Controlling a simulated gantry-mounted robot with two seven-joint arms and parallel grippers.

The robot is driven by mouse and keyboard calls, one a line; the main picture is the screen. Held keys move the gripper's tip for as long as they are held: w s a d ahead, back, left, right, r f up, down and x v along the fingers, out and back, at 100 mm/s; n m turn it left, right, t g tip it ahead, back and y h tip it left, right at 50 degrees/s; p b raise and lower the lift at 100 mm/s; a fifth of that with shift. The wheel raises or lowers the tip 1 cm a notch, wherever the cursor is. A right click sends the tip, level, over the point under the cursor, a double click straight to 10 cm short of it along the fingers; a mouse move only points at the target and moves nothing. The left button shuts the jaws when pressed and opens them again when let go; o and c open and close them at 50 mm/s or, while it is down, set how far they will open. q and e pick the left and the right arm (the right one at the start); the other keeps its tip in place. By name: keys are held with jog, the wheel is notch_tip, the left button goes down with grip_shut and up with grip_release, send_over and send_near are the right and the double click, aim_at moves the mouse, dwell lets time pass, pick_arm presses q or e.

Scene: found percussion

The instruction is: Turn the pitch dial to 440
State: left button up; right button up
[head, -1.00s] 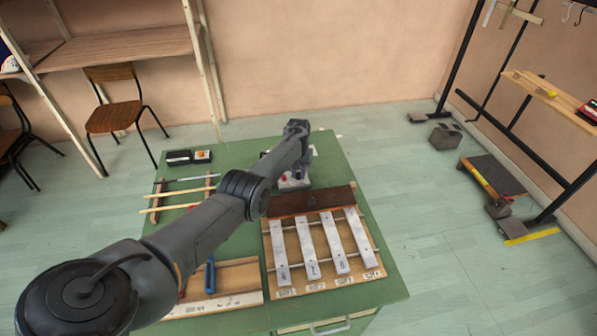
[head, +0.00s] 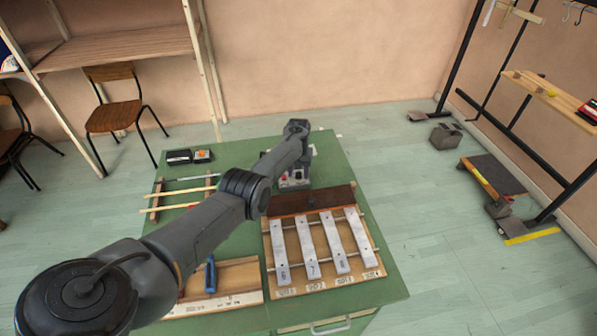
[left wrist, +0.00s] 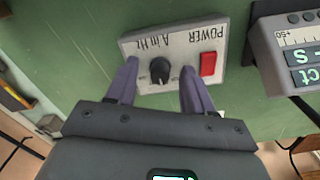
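A red switch (left wrist: 208,64) sits beside the knob. My left gripper (left wrist: 160,76) is open, with one finger on each side of the knob. Whether the fingers touch it I cannot tell. The dial's setting is not readable. In the head view the control box (head: 296,183) is partly hidden by my left arm. My right gripper is not in view.
A grey meter (left wrist: 290,45) with a lit display stands close beside the box. On the green table (head: 365,215) a board with metal bars (head: 307,247) lies in front. A wooden tray with a blue-handled tool (head: 210,275) lies to its left.

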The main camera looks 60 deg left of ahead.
aim_at(298, 173)
pick_arm(q)
jog(key=shift+r, duration=0.1)
notch_tip(298, 173, up, 11)
jog(key=p, duration=0.5)
jog(key=shift+f, duration=0.2)
